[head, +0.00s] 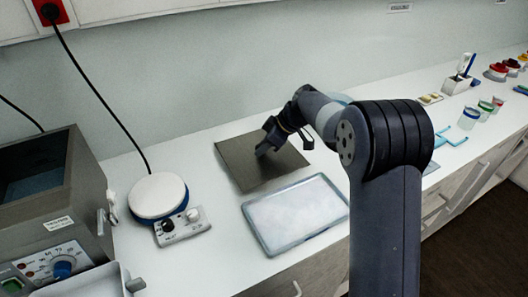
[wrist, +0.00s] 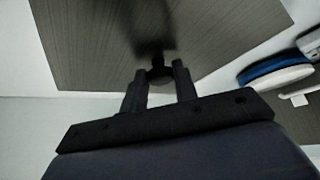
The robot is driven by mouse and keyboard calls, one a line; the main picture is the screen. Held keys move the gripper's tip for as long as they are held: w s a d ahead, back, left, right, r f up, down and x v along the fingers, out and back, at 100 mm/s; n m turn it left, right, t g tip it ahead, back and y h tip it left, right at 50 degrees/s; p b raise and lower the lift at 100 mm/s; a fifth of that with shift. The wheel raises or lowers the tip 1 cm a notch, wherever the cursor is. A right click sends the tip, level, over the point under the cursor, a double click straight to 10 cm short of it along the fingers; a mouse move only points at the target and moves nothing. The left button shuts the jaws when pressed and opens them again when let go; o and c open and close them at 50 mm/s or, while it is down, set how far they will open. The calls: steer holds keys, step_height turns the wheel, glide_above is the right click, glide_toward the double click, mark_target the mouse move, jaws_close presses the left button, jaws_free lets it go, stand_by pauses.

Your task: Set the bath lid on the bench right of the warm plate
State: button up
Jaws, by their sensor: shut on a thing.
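The bath lid (head: 236,160) is a flat, dark grey-brown square plate. In the head view it is level, at or just above the bench, right of the warm plate; I cannot tell whether it touches the bench. My gripper (head: 265,150) is over the lid's middle. In the wrist view the gripper (wrist: 160,75) is shut on the lid's dark knob, with the lid (wrist: 95,45) filling the top. The warm plate (head: 158,196) is round and white with a blue rim, and shows at the wrist view's right edge (wrist: 278,76). The bath (head: 85,195) stands open at far left.
A shallow tray (head: 262,244) with a whitish surface lies in front of the lid. A black cable runs from the red wall socket (head: 49,11) down to the warm plate. Jars (head: 468,119) and a blue rack stand farther right. The wall is close behind the lid.

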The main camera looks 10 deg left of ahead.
steer(key=shift+f, duration=1.2)
steer(key=shift+f, duration=0.2)
steer(key=o, duration=0.9)
steer(key=shift+r, duration=0.1)
steer(key=shift+r, duration=0.15)
steer(key=b+v, duration=0.1)
steer(key=v, duration=1.1)
